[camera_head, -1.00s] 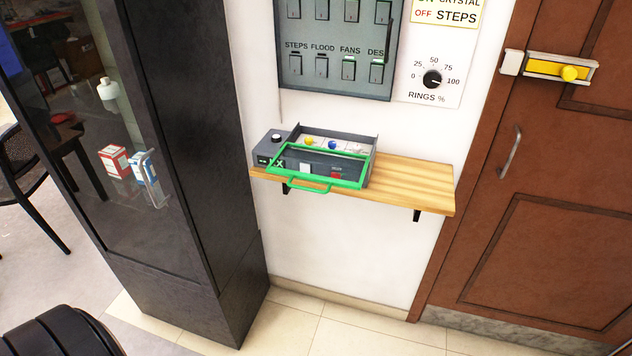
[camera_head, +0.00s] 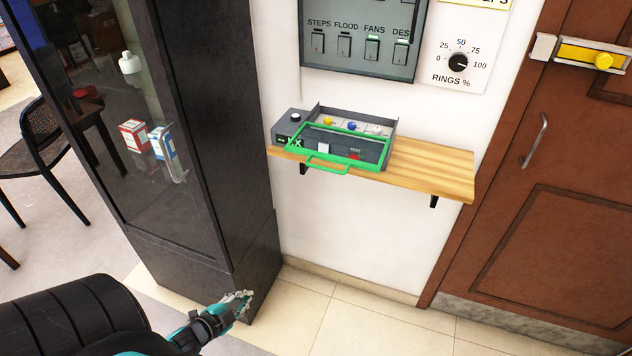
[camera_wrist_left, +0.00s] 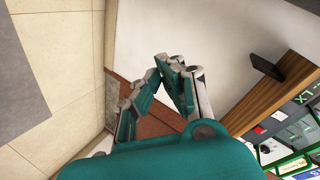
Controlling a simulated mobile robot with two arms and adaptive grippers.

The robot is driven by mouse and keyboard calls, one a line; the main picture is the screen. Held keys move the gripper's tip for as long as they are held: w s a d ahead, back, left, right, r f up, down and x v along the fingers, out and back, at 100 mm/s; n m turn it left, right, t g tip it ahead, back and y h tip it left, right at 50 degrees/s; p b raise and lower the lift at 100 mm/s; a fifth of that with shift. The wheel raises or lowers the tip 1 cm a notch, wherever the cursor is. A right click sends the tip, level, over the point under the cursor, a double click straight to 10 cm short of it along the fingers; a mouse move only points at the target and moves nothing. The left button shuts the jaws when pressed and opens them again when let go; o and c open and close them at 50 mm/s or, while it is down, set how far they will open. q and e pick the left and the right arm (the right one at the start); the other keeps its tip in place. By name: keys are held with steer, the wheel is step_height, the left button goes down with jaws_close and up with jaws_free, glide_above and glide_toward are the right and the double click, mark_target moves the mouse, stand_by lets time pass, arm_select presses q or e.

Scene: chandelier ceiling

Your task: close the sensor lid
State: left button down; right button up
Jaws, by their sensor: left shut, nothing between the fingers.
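A grey sensor box (camera_head: 290,128) sits on the wooden wall shelf. Its lid is a green frame with a front handle (camera_head: 327,165). The lid's near edge and handle stick out over the shelf's front edge, and the box's back part with yellow and blue round parts shows uncovered. How far the lid stands open is hard to tell. My left gripper (camera_head: 243,299) is low, below and left of the shelf, well apart from the lid. In the left wrist view its fingers (camera_wrist_left: 166,70) are together and empty. My right gripper is out of view.
The wooden shelf (camera_head: 440,175) has bare board right of the box. A tall dark cabinet (camera_head: 215,180) stands just left of it. A switch panel (camera_head: 365,55) and a rings dial (camera_head: 458,62) are above. A brown door (camera_head: 560,190) is at right.

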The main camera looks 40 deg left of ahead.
arm_select(q)
steer(key=w+r+m+t+h, duration=0.2)
steer(key=w+r+m+t, duration=0.15)
steer(key=r, duration=0.75)
steer(key=w+d+r+m+h, duration=0.1)
steer(key=d+r+m+h, duration=0.25)
steer(key=r, duration=0.45)
steer(key=d+r+m+h, duration=0.2)
steer(key=r+m+h, duration=0.1)
steer(key=r+m, duration=0.3)
steer(key=w+d+r+m+h, duration=0.1)
steer(key=d+r+m+h, duration=0.15)
steer(key=r, duration=0.65)
steer(key=w+d+r+p, duration=0.1)
steer(key=w+d+p, duration=0.2)
steer(key=w, duration=0.9)
steer(key=shift+w+d+r+m, duration=0.2)
steer(key=shift+d+r+m, duration=0.1)
steer(key=shift+d+m, duration=0.05)
steer(key=shift+t, duration=0.25)
